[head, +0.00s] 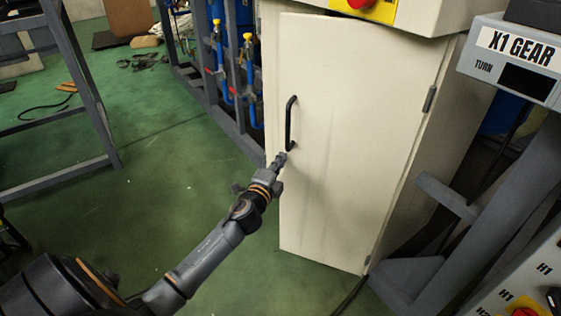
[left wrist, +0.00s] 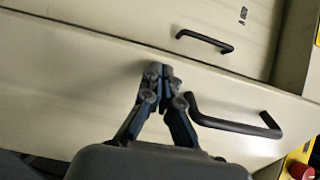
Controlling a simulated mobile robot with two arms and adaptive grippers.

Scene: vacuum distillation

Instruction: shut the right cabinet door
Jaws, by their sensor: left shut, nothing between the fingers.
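The right cabinet door (head: 345,150) is a tall cream panel with a black bar handle (head: 290,122) near its left edge and a hinge on its right side. It appears slightly ajar; the size of the gap is unclear. My left gripper (head: 281,158) is shut and empty, just below the handle at the door's left edge. In the left wrist view the shut fingertips (left wrist: 158,70) are over the cream door (left wrist: 90,85), beside its black handle (left wrist: 235,122). I cannot tell whether they touch the panel. My right gripper is not in view.
A second black handle (left wrist: 205,40) sits on the neighbouring panel. A grey control box (head: 515,60) and metal frame (head: 410,285) stand right of the cabinet. Blue pipes (head: 217,50) on a rack are behind left. Green floor (head: 150,185) is open at left.

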